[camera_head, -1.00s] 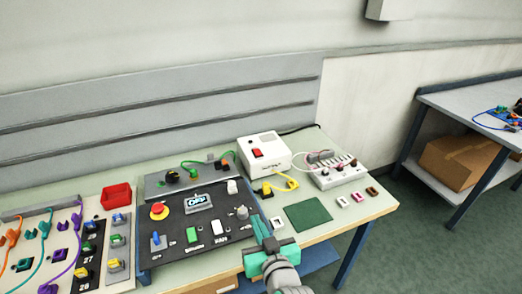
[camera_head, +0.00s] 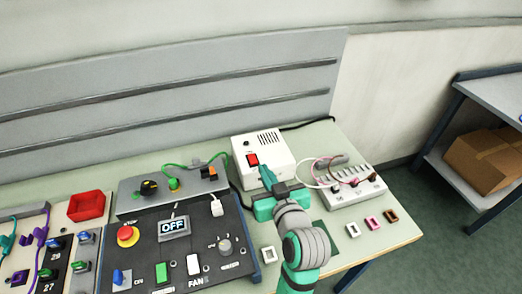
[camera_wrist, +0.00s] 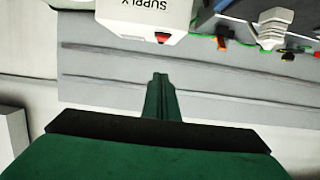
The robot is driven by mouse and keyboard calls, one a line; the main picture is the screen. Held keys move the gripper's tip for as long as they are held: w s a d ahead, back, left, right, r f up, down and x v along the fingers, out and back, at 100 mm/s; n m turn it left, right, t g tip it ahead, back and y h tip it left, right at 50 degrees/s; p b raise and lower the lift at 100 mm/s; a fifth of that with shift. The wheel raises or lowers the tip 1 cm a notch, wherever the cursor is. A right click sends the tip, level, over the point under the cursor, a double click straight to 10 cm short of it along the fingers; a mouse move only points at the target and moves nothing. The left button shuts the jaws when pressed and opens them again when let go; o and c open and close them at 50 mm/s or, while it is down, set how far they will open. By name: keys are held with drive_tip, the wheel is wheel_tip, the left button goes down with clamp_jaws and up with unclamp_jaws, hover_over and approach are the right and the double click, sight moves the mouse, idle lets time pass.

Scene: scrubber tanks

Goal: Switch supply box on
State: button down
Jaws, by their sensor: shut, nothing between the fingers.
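The supply box (camera_head: 275,149) is a white box at the back of the bench, with a red rocker switch (camera_head: 252,160) on its face. In the wrist view the box (camera_wrist: 125,22) is at the top with the lettering "SUPPLY", and the red switch (camera_wrist: 162,39) shows at its edge. My gripper (camera_head: 265,172) is shut and empty, its teal fingertips close in front of the box, just below and right of the switch. In the wrist view the closed fingertips (camera_wrist: 160,76) are apart from the box. I cannot tell the switch's position.
A black control panel (camera_head: 200,255) with an OFF display (camera_head: 173,226) lies to the left. A grey terminal block (camera_head: 352,191) with pink and white cables stands to the right. A red tray (camera_head: 86,206) is at the left. Small coloured blocks (camera_head: 373,222) lie at the front right.

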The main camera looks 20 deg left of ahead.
drive_tip(key=shift+w, duration=0.3)
drive_tip(key=shift+a, duration=0.1)
hover_over(256, 169)
drive_tip(key=shift+s+f, duration=0.2)
drive_tip(key=shift+f, duration=0.95)
wheel_tip(256, 169, down, 3)
drive_tip(key=shift+w+f, duration=0.1)
drive_tip(key=shift+w, duration=0.05)
drive_tip(key=shift+f, duration=0.45)
